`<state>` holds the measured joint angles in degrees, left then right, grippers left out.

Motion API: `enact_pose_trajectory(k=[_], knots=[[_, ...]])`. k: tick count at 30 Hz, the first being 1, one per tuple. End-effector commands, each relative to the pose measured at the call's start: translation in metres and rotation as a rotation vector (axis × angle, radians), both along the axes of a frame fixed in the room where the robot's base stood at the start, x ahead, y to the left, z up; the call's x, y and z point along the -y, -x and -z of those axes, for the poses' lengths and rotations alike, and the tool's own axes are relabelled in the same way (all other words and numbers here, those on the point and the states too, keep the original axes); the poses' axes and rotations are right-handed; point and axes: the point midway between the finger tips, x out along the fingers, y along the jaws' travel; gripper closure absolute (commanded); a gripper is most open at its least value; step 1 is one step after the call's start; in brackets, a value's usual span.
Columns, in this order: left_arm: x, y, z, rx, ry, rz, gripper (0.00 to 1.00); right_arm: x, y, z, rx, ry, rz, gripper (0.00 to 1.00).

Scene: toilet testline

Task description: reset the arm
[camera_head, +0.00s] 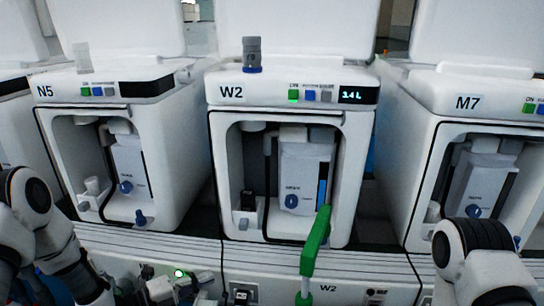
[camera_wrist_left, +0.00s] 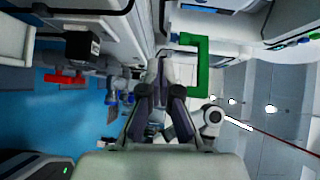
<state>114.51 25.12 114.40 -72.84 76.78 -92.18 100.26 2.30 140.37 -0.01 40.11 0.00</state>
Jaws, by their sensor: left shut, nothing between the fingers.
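My left arm (camera_head: 35,215) comes in at the lower left of the head view. My left gripper (camera_head: 203,283) is low in front of the machines, partly cut off by the bottom edge. In the left wrist view its dark fingers (camera_wrist_left: 158,70) are together at the tips with nothing between them. My right arm (camera_head: 475,255) shows at the lower right of the head view; its gripper is out of the picture. A green handle (camera_head: 315,245) stands at the front of the middle machine, right of my left gripper and apart from it. It also shows in the left wrist view (camera_wrist_left: 203,65).
Three white test machines stand in a row: N5 (camera_head: 172,150), W2 (camera_head: 355,150) and M7 (camera_head: 425,130). W2's display reads 3.4 L. A grey and blue cap-like piece (camera_head: 252,55) stands on W2. A red handle (camera_wrist_left: 65,79) shows in the left wrist view.

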Motion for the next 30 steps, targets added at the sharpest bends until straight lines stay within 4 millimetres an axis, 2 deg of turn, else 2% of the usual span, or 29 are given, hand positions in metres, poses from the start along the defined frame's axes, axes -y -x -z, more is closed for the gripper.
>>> enact_pose_trajectory(k=[1,2,3,5,6,8,9,12,15,18,21,23,30], knots=[[0.02,0.017,0.026,-0.081,-0.013,0.02,1.0,0.0,0.0,0.0,0.0,0.0,0.0,0.6],[0.029,0.028,0.045,-0.153,-0.026,0.007,1.0,0.0,0.0,0.0,0.0,0.0,0.0,0.6],[0.039,0.045,0.074,-0.293,-0.039,-0.031,1.0,0.0,0.0,0.0,0.0,0.0,0.0,0.6],[0.045,0.076,0.119,-0.568,-0.038,-0.141,1.0,0.0,0.0,0.0,0.0,0.0,0.0,0.6],[0.044,0.1,0.147,-0.762,-0.029,-0.242,1.0,0.0,0.0,0.0,0.0,0.0,0.0,0.6],[0.035,0.137,0.179,-1.034,-0.004,-0.426,1.0,0.0,0.0,0.0,0.0,0.0,0.0,0.6],[0.027,0.164,0.196,-1.195,0.018,-0.564,1.0,0.0,0.0,0.0,0.0,0.0,0.0,0.6],[0.0,0.22,0.217,-1.499,0.109,-0.952,1.0,0.0,0.0,0.0,0.0,0.0,0.0,0.6],[-0.024,0.26,0.22,-1.663,0.247,-1.326,1.0,0.0,0.0,0.0,0.0,0.0,0.0,0.6],[-0.043,0.288,0.219,-1.737,0.421,-1.658,1.0,0.0,0.0,0.0,0.0,0.0,0.0,0.6],[-0.047,0.298,0.219,-1.763,0.613,-1.876,1.0,0.0,0.0,0.0,0.0,0.0,0.0,0.6],[-0.047,0.296,0.185,-1.762,0.625,-1.877,1.0,0.0,0.001,-0.034,-0.002,0.0,0.0,0.6],[-0.047,0.296,0.105,-1.761,0.623,-1.871,1.0,0.0,0.0,-0.115,0.0,0.0,0.0,0.6]])
